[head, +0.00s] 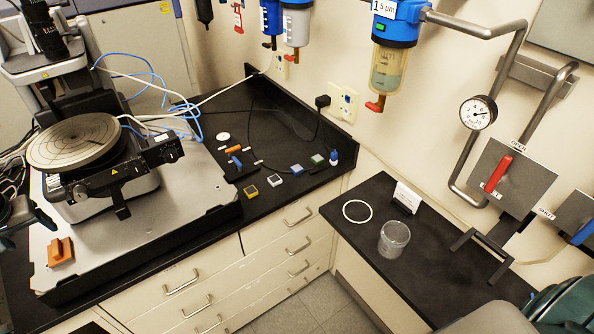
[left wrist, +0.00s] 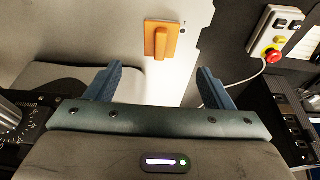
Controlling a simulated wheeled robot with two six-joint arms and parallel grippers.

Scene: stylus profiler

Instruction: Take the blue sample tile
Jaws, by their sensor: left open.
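My left gripper (head: 44,216) is at the left edge of the head view, far from the tile across the profiler. In the left wrist view its two blue fingers (left wrist: 158,82) stand wide apart with nothing between them. The blue tile is not in the left wrist view. My right gripper's fingers do not show.
The profiler with its round stage (head: 76,143) stands on a metal base left of the tiles. An orange block (head: 61,252) sits on that base and shows ahead of the fingers (left wrist: 161,42). A clear cup (head: 393,240) stands on the right counter.

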